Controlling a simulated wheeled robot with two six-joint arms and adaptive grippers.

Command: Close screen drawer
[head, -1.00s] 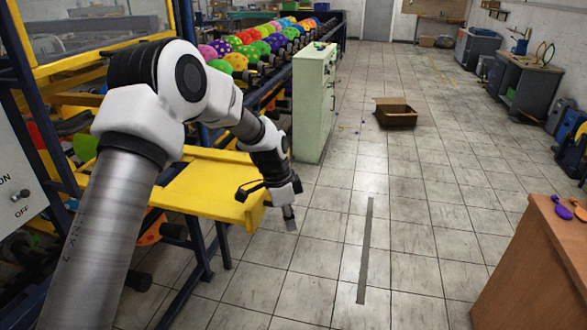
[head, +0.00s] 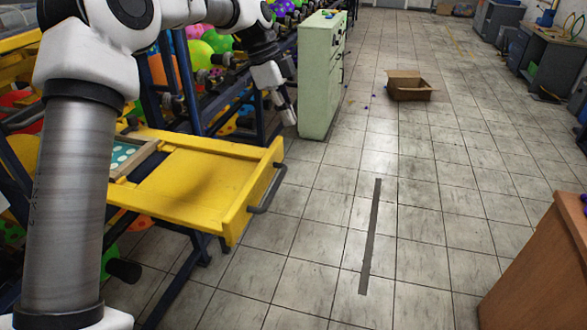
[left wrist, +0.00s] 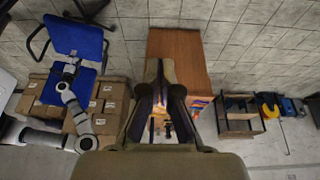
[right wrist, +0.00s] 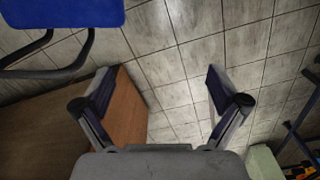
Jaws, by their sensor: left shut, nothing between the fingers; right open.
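The yellow screen drawer (head: 190,182) stands pulled out from the machine at the left of the head view. Its dark bar handle (head: 268,188) is on the front face. A framed screen with a teal dotted pattern (head: 122,153) lies at the drawer's inner end. My left gripper (head: 289,114) is shut and empty, beyond the drawer's far front corner and apart from the handle. It also shows shut in the left wrist view (left wrist: 160,68). My right gripper (right wrist: 159,80) is open and empty above the floor, and is not in the head view.
A pale green cabinet (head: 318,80) stands close to the left gripper. Racks with colourful balloons (head: 220,42) are behind the arm. An open cardboard box (head: 410,92) lies on the floor. A brown desk (head: 545,265) is at right; the tiled floor between is clear.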

